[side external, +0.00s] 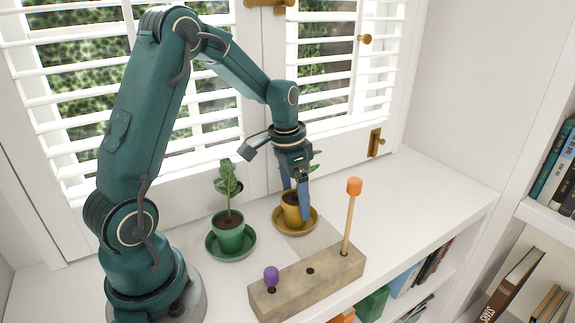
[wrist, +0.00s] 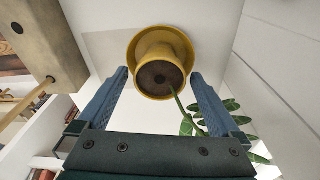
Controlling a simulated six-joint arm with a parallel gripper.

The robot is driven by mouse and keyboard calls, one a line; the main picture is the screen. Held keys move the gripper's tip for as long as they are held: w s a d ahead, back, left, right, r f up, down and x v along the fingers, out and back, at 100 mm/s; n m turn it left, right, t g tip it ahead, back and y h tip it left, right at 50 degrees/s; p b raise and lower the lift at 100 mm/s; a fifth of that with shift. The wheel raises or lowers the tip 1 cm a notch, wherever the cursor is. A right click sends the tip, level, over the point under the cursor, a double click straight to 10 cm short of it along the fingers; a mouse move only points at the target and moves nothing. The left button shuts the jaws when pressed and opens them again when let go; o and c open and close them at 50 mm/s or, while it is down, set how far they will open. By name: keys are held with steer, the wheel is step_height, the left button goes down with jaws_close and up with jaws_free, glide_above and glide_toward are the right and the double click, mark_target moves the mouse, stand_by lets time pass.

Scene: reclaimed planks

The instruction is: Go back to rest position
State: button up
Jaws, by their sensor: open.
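My gripper (side external: 297,200) points down over the yellow pot (side external: 291,213) at the middle of the white shelf top. Its blue fingers are open. In the wrist view the gripper (wrist: 159,73) has one finger on each side of the yellow pot (wrist: 180,50), with clear gaps to it. The pot stands upright on a yellow saucer (side external: 311,226). It holds dark soil and a plant whose green leaves (wrist: 192,122) show at the lower right of the wrist view. In the side view my gripper hides most of this plant.
A green pot (side external: 229,238) with a leafy plant stands on a green saucer (side external: 211,247) to the left. In front lies a wooden block (side external: 330,275) with a purple-topped peg (side external: 271,274), an empty middle hole and a tall orange-topped stick (side external: 350,215). Shuttered windows stand behind. The shelf's right is clear.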

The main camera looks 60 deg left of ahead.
step_height(320, 180, up, 4)
steer(key=shift+s+a+f, duration=0.1)
steer(key=shift+s+f, duration=0.05)
steer(key=shift+f, duration=0.05)
steer(key=shift+r, duration=0.35)
steer(key=s+d+r+m+t, duration=0.25)
steer(key=s+d+r, duration=0.25)
steer(key=d+r, duration=0.35)
steer(key=s+d+f+n+t, duration=0.1)
steer(key=s+n, duration=0.3)
steer(key=s, duration=0.4)
steer(key=shift+s+d+f+t, duration=0.35)
steer(key=shift+d+f, duration=0.15)
steer(key=shift+d, duration=0.4)
